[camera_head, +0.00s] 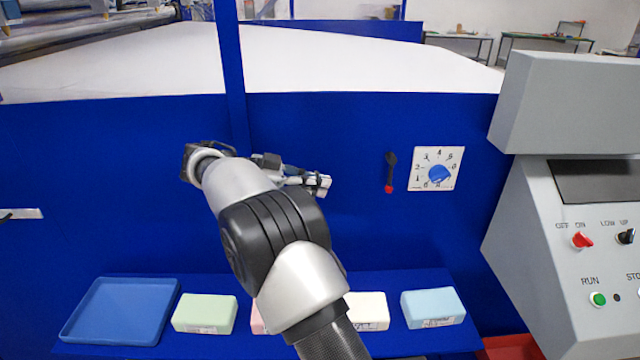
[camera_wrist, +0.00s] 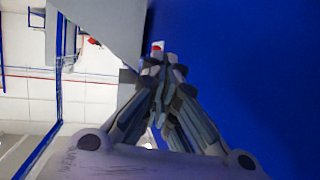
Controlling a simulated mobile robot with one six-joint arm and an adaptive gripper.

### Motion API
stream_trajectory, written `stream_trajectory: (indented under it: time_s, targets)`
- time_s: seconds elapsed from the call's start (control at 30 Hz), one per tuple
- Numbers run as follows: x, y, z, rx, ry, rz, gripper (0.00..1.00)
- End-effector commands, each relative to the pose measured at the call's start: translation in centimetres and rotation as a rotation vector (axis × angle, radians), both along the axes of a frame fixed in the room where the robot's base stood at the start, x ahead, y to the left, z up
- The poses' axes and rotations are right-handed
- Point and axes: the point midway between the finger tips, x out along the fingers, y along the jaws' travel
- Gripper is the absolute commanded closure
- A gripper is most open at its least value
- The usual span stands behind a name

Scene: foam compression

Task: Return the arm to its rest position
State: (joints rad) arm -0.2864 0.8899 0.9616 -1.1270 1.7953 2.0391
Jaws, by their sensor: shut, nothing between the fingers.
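My arm reaches up from the bottom middle of the head view, bent over the blue shelf. My gripper (camera_head: 318,184) points to the right in front of the blue machine wall (camera_head: 330,130), at about the height of the dial. In the wrist view my gripper (camera_wrist: 160,68) shows its two fingers brought together at the tips. Nothing is between them. The gripper is apart from the blocks and from the controls.
A blue tray (camera_head: 122,310), a green block (camera_head: 205,313), a pink block, a cream block (camera_head: 370,311) and a light blue block (camera_head: 433,307) lie on the shelf. A black lever (camera_head: 390,170), a dial (camera_head: 438,170) and a grey control console (camera_head: 560,215) are to the right.

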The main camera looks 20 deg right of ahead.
Motion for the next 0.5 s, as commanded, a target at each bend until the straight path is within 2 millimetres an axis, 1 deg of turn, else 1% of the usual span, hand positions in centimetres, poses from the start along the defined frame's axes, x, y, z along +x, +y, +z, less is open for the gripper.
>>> stream_trajectory:
  time_s: [0.17,0.27,0.37,0.47,0.5]
  targets:
    - [0.0,-0.1,0.0,0.001,0.001,0.000,1.00]
    - [-0.4,-0.3,0.5,0.026,0.025,0.013,1.00]
    - [-1.7,-1.1,1.6,0.096,0.106,0.055,1.00]
    - [-4.2,-2.0,2.9,0.211,0.232,0.137,1.00]
    - [-5.4,-2.3,3.3,0.262,0.286,0.181,1.00]
